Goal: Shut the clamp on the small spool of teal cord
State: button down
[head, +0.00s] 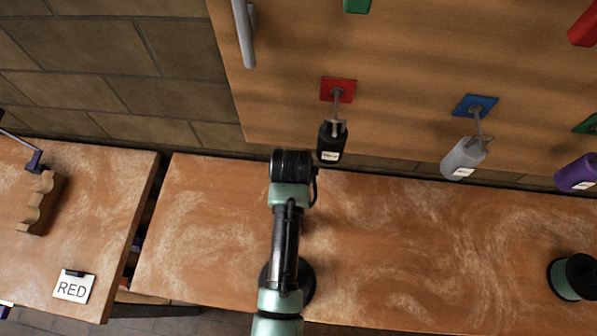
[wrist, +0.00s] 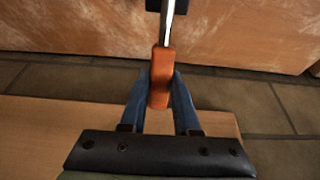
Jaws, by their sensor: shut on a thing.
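The spool of teal cord (head: 578,275) stands on the bench at the far right of the head view, cut by the picture's edge. It has dark ends and dark green-teal cord. In the wrist view my gripper (wrist: 160,88) has its two blue fingers shut on an orange handle (wrist: 160,75). A grey metal bar (wrist: 167,22) runs from the handle to a dark part at the top edge. I cannot tell whether this is the clamp's lever. In the head view my arm hides the gripper and the handle.
A wooden panel (head: 290,60) carries coloured plates with hooks. A black bottle (head: 332,143), a grey bottle (head: 463,158) and a purple bottle (head: 577,174) hang there. A left bench holds a notched wooden rack (head: 42,203) and a "RED" card (head: 73,288). The bench's middle right is clear.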

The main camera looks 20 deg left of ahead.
jog(key=shift+s+r, duration=0.1)
jog(key=r+t, duration=0.1)
jog(key=s+t+y, duration=0.1)
jog(key=t, duration=0.1)
jog(key=shift+s+d+r+b, duration=0.25)
jog(key=shift+r+b, duration=0.1)
jog(key=shift+r, duration=0.05)
jog(key=t+b, duration=0.1)
jog(key=s+r+t+b, duration=0.1)
jog(key=s+t+y+b, duration=0.1)
jog(key=t, duration=0.1)
jog(key=shift+d+r+b, duration=0.3)
jog(key=shift+r, duration=0.1)
jog(key=shift+s+r+t+b, duration=0.25)
jog(key=shift+t+b, duration=0.05)
jog(key=shift+b, duration=0.05)
jog(key=shift+r, duration=0.1)
jog(key=c, duration=0.6)
grip_release()
jog(key=shift+c, duration=0.2)
